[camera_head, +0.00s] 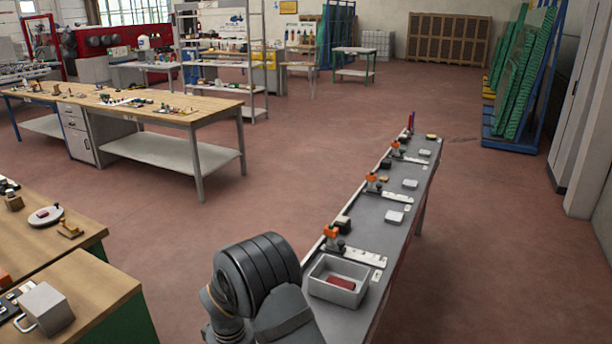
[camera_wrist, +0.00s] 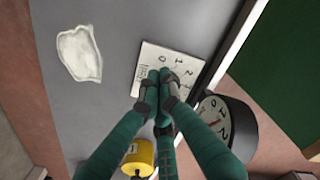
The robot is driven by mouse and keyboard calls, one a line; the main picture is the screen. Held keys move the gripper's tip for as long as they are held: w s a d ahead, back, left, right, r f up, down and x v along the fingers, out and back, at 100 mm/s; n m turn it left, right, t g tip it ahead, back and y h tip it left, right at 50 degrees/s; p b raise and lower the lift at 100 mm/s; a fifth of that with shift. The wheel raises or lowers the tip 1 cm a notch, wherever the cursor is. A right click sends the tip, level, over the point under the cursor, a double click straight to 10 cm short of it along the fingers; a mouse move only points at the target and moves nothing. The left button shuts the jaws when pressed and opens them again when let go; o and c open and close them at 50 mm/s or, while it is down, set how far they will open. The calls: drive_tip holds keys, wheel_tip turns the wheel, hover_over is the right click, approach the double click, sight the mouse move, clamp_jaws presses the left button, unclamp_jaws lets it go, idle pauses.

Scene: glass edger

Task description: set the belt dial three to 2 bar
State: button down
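In the wrist view, a white plate (camera_wrist: 155,58) with printed numbers 0, 1 and 2 lies on the grey bench top. My gripper (camera_wrist: 163,80), with green fingers, is over its lower edge. The fingertips are drawn together; whether a small knob is hidden between them I cannot tell. A yellow cylindrical part (camera_wrist: 138,158) shows between the fingers. In the head view my gripper is hidden; several orange-topped fittings (camera_head: 371,178) stand along the bench.
In the head view, the long grey bench (camera_head: 365,240) holds white plates and a grey tray (camera_head: 337,281) with a reddish block at its near end. Open red floor lies around the bench.

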drive_tip(key=shift+s, duration=0.1)
drive_tip(key=shift+s+d+b, duration=0.1)
drive_tip(key=shift+s+b, duration=0.15)
drive_tip(key=shift+b, duration=0.1)
drive_tip(key=shift+r, duration=0.1)
wheel_tip(320, 180, up, 6)
drive_tip(key=p, duration=0.4)
drive_tip(key=shift+p, duration=0.3)
